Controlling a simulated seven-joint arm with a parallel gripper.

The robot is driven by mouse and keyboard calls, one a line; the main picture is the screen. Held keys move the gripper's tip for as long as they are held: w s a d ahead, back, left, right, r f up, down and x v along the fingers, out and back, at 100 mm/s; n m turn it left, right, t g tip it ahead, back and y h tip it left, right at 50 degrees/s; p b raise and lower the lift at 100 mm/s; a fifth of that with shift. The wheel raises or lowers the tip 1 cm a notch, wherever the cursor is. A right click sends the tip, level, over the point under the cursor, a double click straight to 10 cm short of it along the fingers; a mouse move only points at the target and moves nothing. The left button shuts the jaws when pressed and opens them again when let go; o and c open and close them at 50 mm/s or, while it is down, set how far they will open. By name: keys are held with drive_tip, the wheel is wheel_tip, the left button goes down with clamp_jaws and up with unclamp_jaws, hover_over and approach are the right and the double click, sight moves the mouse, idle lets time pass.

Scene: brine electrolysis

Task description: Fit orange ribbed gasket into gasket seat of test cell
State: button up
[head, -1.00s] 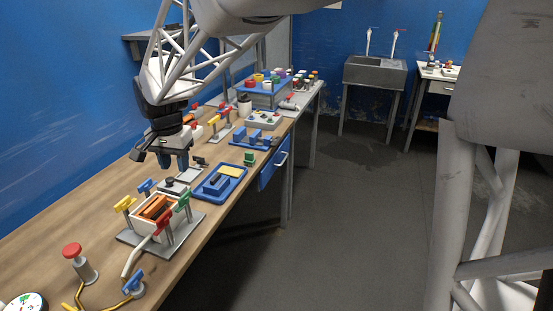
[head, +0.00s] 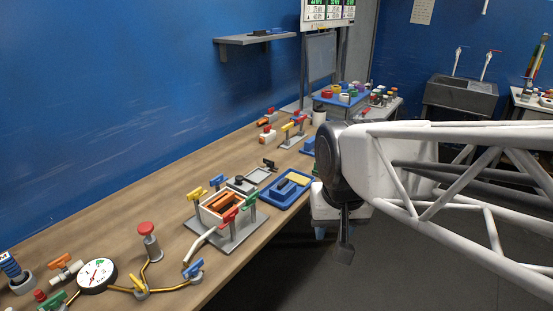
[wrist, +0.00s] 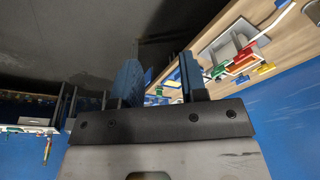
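The test cell (head: 209,217) is an open white box on a grey base plate, with yellow, blue, green and red clamp handles around it. Orange bars or ribs (head: 222,204) show inside it; I cannot tell whether they are the orange ribbed gasket, and the seat is not clear. My gripper (head: 320,234) is off the bench's front edge, right of the cell and apart from it. Its blue fingertips are mostly hidden behind my wrist. In the wrist view my gripper (wrist: 160,80) has its two blue fingers apart, with nothing seen between them.
A blue tray (head: 270,199) with blue blocks and a yellow pad lies right of the cell. A red-topped post (head: 148,238), a gauge (head: 97,275) and brass pipes with valves stand to the left. The bench's back-left strip is clear. Floor lies beyond the front edge.

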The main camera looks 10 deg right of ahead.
drive_tip(key=shift+n, duration=0.6)
drive_tip(key=s, duration=0.1)
drive_tip(key=s+d+f, duration=0.1)
drive_tip(key=s, duration=0.3)
drive_tip(key=shift+d+f, duration=0.2)
drive_tip(key=shift+f, duration=0.2)
